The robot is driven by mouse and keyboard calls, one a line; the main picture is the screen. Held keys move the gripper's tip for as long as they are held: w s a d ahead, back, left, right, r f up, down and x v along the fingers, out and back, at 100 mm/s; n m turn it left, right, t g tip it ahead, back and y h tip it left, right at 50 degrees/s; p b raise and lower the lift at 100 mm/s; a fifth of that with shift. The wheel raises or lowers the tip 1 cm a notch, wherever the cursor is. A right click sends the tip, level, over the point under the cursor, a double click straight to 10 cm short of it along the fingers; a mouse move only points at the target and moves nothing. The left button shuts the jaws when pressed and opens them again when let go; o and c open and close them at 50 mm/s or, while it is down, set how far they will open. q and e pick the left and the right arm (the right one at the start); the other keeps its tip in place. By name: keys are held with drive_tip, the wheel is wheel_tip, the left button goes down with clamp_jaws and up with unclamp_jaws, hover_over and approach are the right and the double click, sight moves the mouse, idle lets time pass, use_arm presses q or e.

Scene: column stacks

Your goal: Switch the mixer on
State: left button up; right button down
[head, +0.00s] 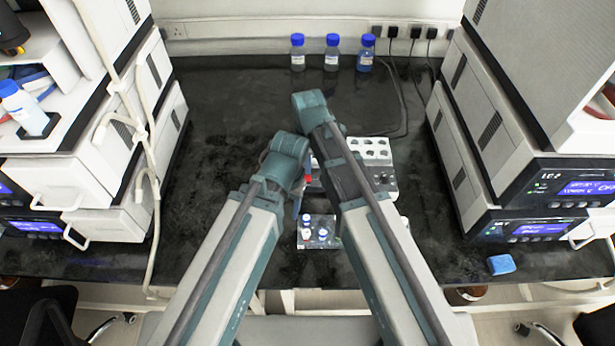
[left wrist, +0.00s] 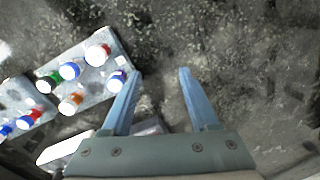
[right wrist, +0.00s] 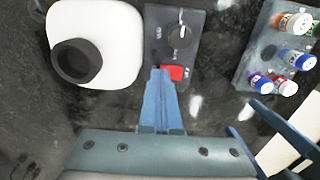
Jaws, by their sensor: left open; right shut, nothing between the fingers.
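The mixer (right wrist: 120,20) shows in the right wrist view as a white rounded body with a black round cup (right wrist: 76,61). Beside it is its dark panel (right wrist: 158,30) with a knob (right wrist: 182,35) and a red switch (right wrist: 174,73). My right gripper (right wrist: 163,72) is shut and empty, its tips at the left edge of the red switch. I cannot tell whether they touch it. My left gripper (left wrist: 160,72) is open and empty over the dark bench, right of a vial rack.
A rack of colour-capped vials (left wrist: 85,88) lies close to my left gripper; a rack (head: 306,242) also shows in the head view. A white block with holes (head: 370,150) stands right of my arms. Blue-capped bottles (head: 331,60) stand at the back. Instruments (head: 480,130) flank the bench.

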wheel_tip(320, 180, up, 5)
drive_tip(key=p, duration=0.5)
use_arm(q)
wheel_tip(320, 180, up, 5)
drive_tip(key=shift+f, duration=0.1)
idle(0.4)
use_arm(e)
drive_tip(key=s+d+m, duration=0.4)
drive_tip(key=d+m, duration=0.4)
drive_tip(key=m, duration=0.1)
drive_tip(key=s+d+m, duration=0.4)
drive_tip(key=d+m, duration=0.4)
drive_tip(key=m, duration=0.1)
drive_tip(key=s+a+n, duration=0.1)
drive_tip(key=s+a, duration=0.1)
drive_tip(key=a, duration=0.1)
drive_tip(key=s+a+n, duration=0.1)
drive_tip(key=s+a, duration=0.1)
drive_tip(key=a, duration=0.1)
drive_tip(key=s+a+n+h, duration=0.1)
drive_tip(key=s+a, duration=0.1)
drive_tip(key=a, duration=0.2)
drive_tip(key=shift+n, duration=0.4)
